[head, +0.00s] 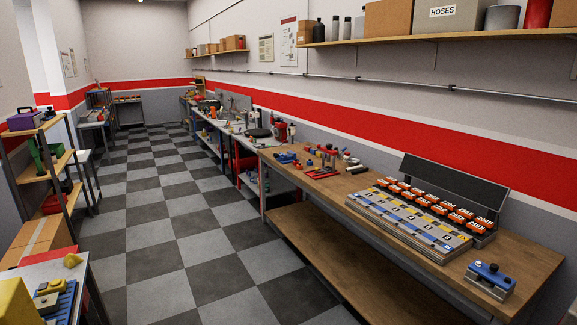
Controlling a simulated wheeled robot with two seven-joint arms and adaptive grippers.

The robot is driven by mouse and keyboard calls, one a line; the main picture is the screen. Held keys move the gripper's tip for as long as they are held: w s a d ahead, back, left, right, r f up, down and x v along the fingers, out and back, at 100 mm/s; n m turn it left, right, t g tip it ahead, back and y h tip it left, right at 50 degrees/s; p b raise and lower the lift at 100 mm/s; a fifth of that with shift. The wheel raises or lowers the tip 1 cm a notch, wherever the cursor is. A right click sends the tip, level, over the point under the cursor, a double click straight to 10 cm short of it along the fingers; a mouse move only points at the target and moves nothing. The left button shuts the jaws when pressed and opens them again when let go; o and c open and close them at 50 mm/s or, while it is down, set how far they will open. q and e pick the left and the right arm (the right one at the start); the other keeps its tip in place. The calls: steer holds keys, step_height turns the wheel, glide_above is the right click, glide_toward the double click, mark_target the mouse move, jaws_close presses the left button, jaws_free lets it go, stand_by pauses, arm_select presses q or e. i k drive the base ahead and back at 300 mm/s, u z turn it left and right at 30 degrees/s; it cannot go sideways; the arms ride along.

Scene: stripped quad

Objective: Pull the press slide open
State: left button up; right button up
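Neither of my grippers shows in the head view. No part is clearly recognisable as the press slide. A small blue-topped device (490,280) on a grey metal base sits at the near right end of the wooden workbench (330,207); I cannot tell whether it is the press or whether a slide on it is open. A red upright tool (280,131) stands farther back along the benches, too small to make out.
A tray (405,221) with numbered compartments lies on the workbench, with a row of orange labelled pieces (433,203) and a black raised panel (455,181) behind. Loose red and blue tools lie left of it. The checkered aisle (180,220) is clear. A shelf rack (40,165) stands at left.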

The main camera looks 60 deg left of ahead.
mark_target(324, 168)
steer(key=u, duration=2.25)
steer(key=i, duration=3.8)
steer(key=z, duration=0.9)
